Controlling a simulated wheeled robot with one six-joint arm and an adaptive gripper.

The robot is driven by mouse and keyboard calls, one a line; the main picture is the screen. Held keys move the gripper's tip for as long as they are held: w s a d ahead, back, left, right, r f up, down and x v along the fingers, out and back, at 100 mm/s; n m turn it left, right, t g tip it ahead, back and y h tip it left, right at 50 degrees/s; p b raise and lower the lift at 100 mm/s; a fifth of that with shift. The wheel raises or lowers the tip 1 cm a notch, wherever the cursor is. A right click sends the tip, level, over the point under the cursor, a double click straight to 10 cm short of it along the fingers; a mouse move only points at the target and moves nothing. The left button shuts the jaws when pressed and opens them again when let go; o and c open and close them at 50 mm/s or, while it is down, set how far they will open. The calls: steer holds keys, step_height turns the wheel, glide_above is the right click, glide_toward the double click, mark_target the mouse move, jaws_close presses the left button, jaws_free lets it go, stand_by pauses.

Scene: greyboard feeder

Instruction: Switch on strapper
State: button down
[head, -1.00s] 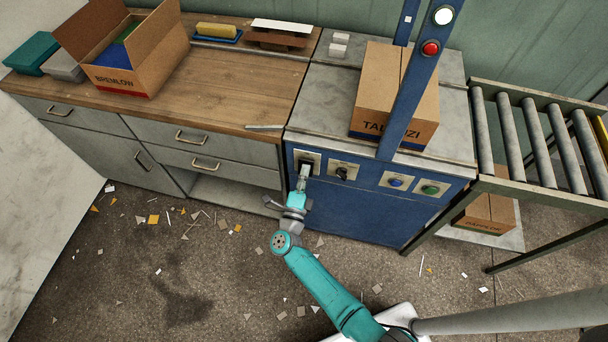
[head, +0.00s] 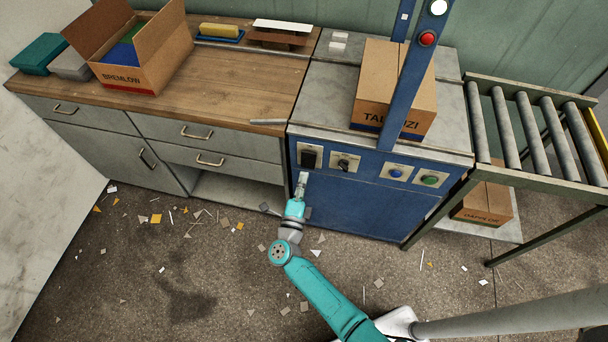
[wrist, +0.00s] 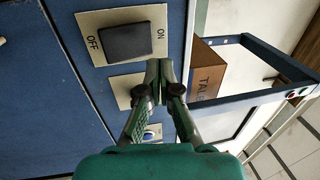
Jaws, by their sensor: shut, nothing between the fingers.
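The strapper (head: 350,205) is a blue cabinet with a grey top and a blue arch. Its black rocker switch (head: 309,158) sits on a pale plate at the left end of the front panel. In the wrist view the rocker (wrist: 128,41) shows large between the OFF and ON labels; which side is pressed I cannot tell. My gripper (head: 303,177) is shut and empty, just below the switch plate in the head view and apart from the rocker. In the wrist view the closed fingertips (wrist: 160,68) lie beside the plate's lower edge.
Right of the switch are a rotary knob (head: 345,163), a blue button (head: 396,173) and a green button (head: 430,180). A red button (head: 428,38) and a white lamp (head: 439,7) are on the arch. A carton (head: 380,85) stands on top. A roller conveyor (head: 530,185) adjoins at right.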

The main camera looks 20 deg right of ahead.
steer(key=s+a+r, duration=0.1)
steer(key=s+a, duration=0.3)
steer(key=s, duration=0.2)
steer(key=shift+a+r, duration=0.15)
steer(key=shift+r, duration=0.05)
stand_by(0.4)
steer(key=s+d+r+n+y, duration=0.1)
steer(key=s+r+n+y, duration=0.3)
steer(key=s+n, duration=0.4)
steer(key=s+d+r+n+g+y, duration=0.1)
steer(key=s+r+n+y, duration=0.3)
steer(key=s, duration=1.2)
steer(key=s+d+r+n+y, duration=0.1)
steer(key=s+r+n+y, duration=0.2)
steer(key=s+n, duration=0.9)
step_height(320, 180, up, 4)
steer(key=shift+d+f+n+g+y, duration=0.1)
steer(key=shift+d+n+g+y, duration=0.25)
steer(key=shift+n, duration=0.25)
